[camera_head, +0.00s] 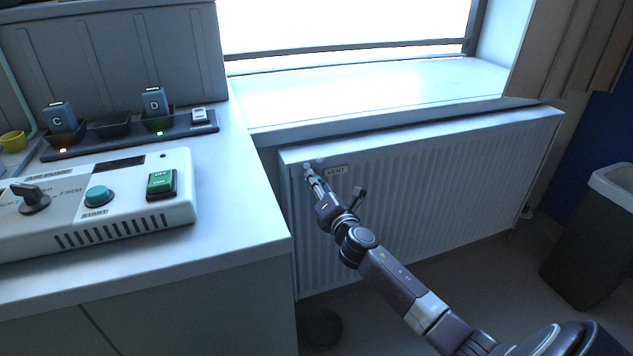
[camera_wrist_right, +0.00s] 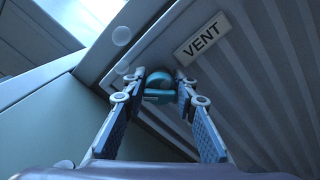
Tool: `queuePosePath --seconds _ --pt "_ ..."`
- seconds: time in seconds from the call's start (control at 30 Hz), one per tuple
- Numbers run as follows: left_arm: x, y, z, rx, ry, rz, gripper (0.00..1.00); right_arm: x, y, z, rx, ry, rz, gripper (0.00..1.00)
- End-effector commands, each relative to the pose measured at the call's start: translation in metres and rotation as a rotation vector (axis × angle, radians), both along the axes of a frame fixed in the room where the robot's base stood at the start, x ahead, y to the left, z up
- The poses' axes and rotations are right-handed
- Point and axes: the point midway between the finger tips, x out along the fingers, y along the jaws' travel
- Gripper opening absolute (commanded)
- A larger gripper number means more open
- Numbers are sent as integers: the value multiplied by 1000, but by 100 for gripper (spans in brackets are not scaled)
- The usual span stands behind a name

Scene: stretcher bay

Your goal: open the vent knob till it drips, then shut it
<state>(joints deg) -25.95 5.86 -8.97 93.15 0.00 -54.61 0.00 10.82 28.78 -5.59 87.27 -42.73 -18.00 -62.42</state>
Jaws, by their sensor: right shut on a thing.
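The white radiator (camera_head: 430,170) hangs under the window sill, with a VENT label (camera_head: 336,171) at its upper left corner. The label also shows in the right wrist view (camera_wrist_right: 202,38). The teal vent knob (camera_wrist_right: 159,84) sits below and left of the label in that view. My right gripper (camera_head: 312,174) reaches the radiator's upper left corner. In the right wrist view its two fingertips (camera_wrist_right: 160,90) are on either side of the knob, shut on it. No drip shows in either view. My left gripper is out of view.
A counter (camera_head: 235,190) stands left of the radiator, bearing an air pump box (camera_head: 120,215) and a charging strip (camera_head: 112,128). A dark round object (camera_head: 322,328) is on the floor below the radiator's left end. A grey bin (camera_head: 590,240) stands at the right.

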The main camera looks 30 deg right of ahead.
Motion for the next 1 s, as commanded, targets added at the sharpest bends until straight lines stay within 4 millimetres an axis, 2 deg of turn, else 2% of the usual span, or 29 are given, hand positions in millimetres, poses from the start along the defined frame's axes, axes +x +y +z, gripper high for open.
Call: queuePosePath --seconds 0.6,1.0 --pt "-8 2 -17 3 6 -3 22 -1 -1 -3 540 -126 -2 2" --pt "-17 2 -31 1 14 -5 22 -1 -1 -5 726 -171 -2 2"
